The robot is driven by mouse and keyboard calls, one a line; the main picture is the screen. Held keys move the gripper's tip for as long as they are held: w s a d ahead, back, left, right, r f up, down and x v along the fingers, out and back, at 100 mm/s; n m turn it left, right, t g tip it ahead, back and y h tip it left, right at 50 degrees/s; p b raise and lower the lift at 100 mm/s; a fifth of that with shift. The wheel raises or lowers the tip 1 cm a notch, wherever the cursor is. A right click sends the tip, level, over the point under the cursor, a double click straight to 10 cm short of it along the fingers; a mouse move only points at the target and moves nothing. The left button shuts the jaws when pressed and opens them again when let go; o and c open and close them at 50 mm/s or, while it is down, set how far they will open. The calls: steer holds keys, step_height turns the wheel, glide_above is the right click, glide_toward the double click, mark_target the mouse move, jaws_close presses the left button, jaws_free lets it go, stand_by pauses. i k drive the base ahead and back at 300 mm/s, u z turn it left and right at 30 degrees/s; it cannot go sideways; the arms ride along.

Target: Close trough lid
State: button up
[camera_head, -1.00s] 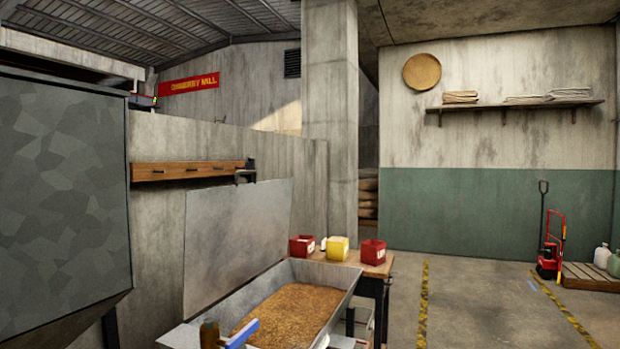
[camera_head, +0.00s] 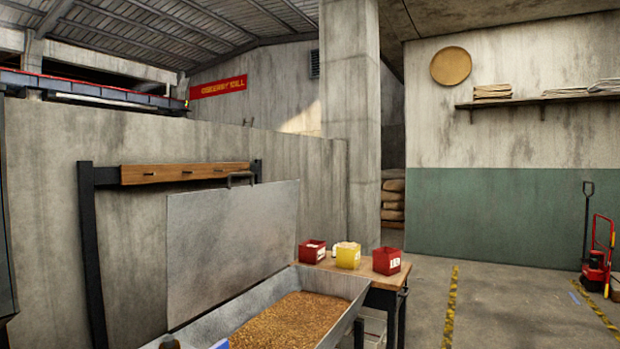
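The metal trough (camera_head: 345,287) stands at the lower middle of the head view, filled with brown grain (camera_head: 290,322). Its flat grey lid (camera_head: 232,250) is raised and stands nearly upright along the trough's far-left side, in front of the concrete wall. A small blue part (camera_head: 220,344) shows at the trough's near end, cut off by the bottom edge of the picture. My gripper is not in view.
A wooden table (camera_head: 378,272) behind the trough holds two red boxes (camera_head: 387,261) and a yellow box (camera_head: 347,255). A wooden peg rack (camera_head: 185,173) on a dark post is at left. Open floor (camera_head: 500,310) with yellow-black stripes lies right. A red hand truck (camera_head: 598,262) stands at far right.

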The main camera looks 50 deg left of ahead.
mark_target(220, 243)
steer(key=z, duration=0.25)
steer(key=i, duration=2.4)
steer(key=u, duration=3.65)
steer(key=i, duration=0.75)
steer(key=u, duration=0.1)
